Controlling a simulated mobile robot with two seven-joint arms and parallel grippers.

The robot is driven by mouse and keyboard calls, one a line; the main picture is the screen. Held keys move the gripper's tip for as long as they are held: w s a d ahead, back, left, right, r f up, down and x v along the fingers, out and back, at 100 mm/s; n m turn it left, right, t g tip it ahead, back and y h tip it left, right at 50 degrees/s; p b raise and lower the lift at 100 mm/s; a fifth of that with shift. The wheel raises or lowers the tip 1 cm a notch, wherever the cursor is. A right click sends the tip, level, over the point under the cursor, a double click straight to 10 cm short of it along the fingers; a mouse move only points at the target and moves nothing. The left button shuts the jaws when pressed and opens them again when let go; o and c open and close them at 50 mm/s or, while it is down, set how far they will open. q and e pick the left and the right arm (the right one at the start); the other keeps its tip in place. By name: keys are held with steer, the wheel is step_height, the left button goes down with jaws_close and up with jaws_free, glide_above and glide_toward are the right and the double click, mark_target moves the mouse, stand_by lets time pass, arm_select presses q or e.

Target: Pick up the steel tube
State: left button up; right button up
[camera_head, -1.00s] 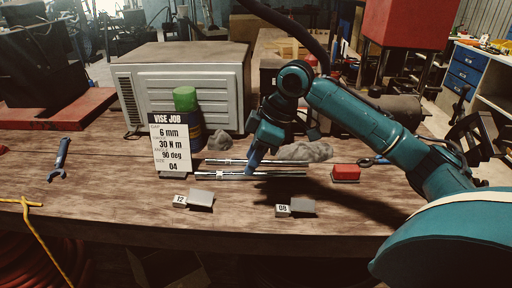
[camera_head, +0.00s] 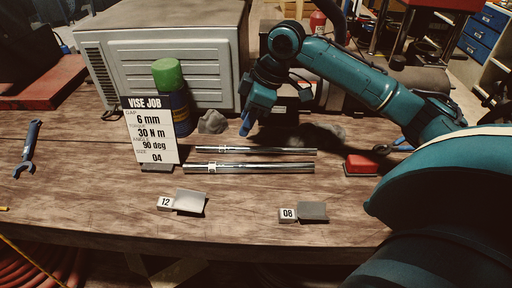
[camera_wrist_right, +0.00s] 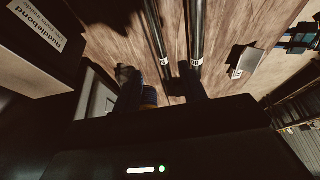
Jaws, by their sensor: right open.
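Two shiny steel tubes lie side by side on the wooden bench, a rear tube (camera_head: 275,151) and a front tube (camera_head: 255,168). Each carries a small white label near its left part. Both also show in the right wrist view, one at left (camera_wrist_right: 156,28) and one at right (camera_wrist_right: 197,25). My right gripper (camera_head: 245,127) is open and empty, above and behind the left part of the tubes, apart from them. Its blue fingertip points down. My left gripper is not in view.
A sign (camera_head: 150,135) and a green-capped can (camera_head: 172,100) stand left of the tubes. A grey lump (camera_head: 212,122) sits behind them, and a red block (camera_head: 361,165) lies right. Plates marked 12 (camera_head: 190,202) and 08 (camera_head: 312,211) lie in front. A wrench (camera_head: 28,150) lies far left.

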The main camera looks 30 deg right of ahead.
mark_target(234, 146)
steer(key=x, duration=0.2)
steer(key=shift+w+a+f, duration=0.1)
steer(key=shift+w+f, duration=0.05)
steer(key=shift+f, duration=0.15)
steer(key=x, duration=0.5)
steer(key=shift+a+f+p, duration=0.1)
steer(key=shift+f+p, duration=0.05)
steer(key=shift+p, duration=0.15)
jaws_close()
